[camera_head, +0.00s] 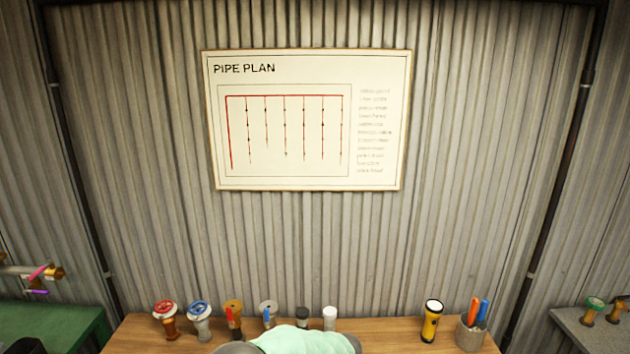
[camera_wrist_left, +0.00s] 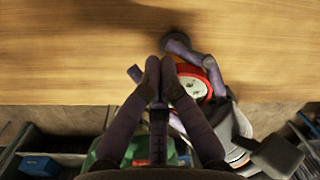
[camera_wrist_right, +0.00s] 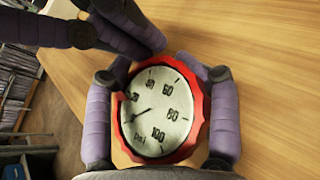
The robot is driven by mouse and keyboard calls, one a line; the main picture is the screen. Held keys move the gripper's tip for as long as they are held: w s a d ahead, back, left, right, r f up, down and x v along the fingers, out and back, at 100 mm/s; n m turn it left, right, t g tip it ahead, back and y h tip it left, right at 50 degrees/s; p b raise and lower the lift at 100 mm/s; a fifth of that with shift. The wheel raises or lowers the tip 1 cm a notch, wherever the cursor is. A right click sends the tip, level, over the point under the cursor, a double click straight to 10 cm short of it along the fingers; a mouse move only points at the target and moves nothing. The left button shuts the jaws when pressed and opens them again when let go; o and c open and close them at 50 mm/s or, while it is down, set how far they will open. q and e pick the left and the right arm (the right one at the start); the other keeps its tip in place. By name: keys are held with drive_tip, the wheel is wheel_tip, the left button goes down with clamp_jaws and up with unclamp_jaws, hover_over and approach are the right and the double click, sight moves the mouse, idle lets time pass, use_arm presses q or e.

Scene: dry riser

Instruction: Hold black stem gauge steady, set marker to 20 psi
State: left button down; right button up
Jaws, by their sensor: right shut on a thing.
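The gauge (camera_wrist_right: 157,110) has a red rim and a white psi dial marked up to 100. A dark needle lies left of the dial's middle, pointing down-left. My right gripper (camera_wrist_right: 160,95) is shut on the gauge, one purple finger on each side. My left gripper (camera_wrist_left: 160,68) has its fingertips together, with nothing visible between them. In the left wrist view the gauge (camera_wrist_left: 195,88) is partly hidden just right of these tips. In the right wrist view the left fingers are above the dial's upper left.
The wooden bench (camera_head: 385,330) holds several valves along its back, a yellow torch (camera_head: 432,320) and a pen cup (camera_head: 470,333). Green bench (camera_head: 55,325) stands left, grey bench (camera_head: 590,333) right. Wood near the gauge is clear. A blue box (camera_wrist_left: 40,165) sits below.

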use_arm(q)
drive_tip(key=shift+s+d, duration=0.25)
drive_tip(key=shift+s, duration=0.1)
use_arm(e)
drive_tip(key=shift+f, duration=0.15)
use_arm(q)
drive_tip(key=shift+w+d, duration=0.2)
drive_tip(key=shift+d, duration=0.3)
use_arm(e)
drive_tip(key=shift+a, duration=0.1)
idle(0.5)
use_arm(q)
drive_tip(key=shift+w, duration=0.15)
wheel_tip(320, 180, up, 6)
drive_tip(key=a, duration=0.1)
idle(0.7)
drive_tip(key=shift+w, duration=0.1)
drive_tip(key=shift+a+f, duration=0.2)
drive_tip(key=shift+f, duration=2.75)
